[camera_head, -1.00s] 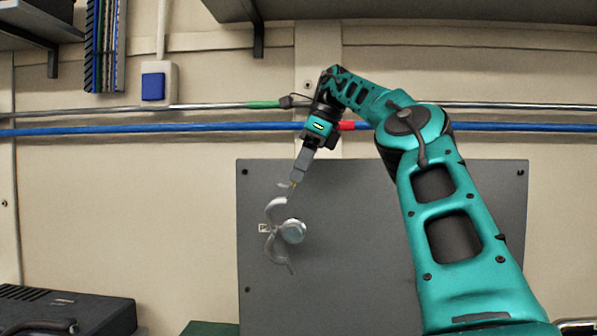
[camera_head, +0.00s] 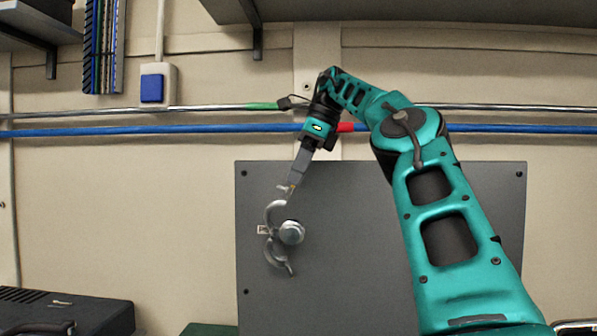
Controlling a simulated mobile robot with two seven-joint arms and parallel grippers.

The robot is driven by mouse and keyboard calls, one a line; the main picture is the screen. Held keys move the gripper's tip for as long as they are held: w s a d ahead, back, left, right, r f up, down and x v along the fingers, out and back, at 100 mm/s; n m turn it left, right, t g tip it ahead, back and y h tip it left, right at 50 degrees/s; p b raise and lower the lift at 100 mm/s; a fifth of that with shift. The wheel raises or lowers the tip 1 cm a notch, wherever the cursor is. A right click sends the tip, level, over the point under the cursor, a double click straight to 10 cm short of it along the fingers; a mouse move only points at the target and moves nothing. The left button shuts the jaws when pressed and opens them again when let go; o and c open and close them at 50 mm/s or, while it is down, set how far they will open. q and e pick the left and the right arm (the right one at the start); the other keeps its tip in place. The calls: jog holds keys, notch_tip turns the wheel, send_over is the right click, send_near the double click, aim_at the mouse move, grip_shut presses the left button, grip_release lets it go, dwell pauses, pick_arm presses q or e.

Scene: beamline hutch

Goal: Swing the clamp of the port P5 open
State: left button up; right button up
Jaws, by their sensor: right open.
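The round silver port (camera_head: 291,232) sticks out of the grey wall panel. Its silver clamp sits to its left, with a curved upper half (camera_head: 271,213) and a curved lower half (camera_head: 275,258) that has a short tail at its lower end. The halves spread apart around the port's left side, and the right side is clear of them. My right gripper (camera_head: 287,189) reaches down from above, its fingertips just above the clamp's upper end. It is open; I cannot tell whether it touches the clamp. My left gripper is out of view.
The grey panel (camera_head: 390,270) is otherwise bare. A blue pipe (camera_head: 200,130) and a thin metal pipe run along the wall above. A black box (camera_head: 60,312) is at the lower left.

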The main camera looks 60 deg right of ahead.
jog(key=s+d, duration=0.2)
jog(key=s, duration=0.1)
jog(key=s+d, duration=0.2)
jog(key=s, duration=0.2)
jog(key=s+d+r, duration=0.1)
jog(key=s, duration=0.3)
jog(key=shift+d, duration=0.4)
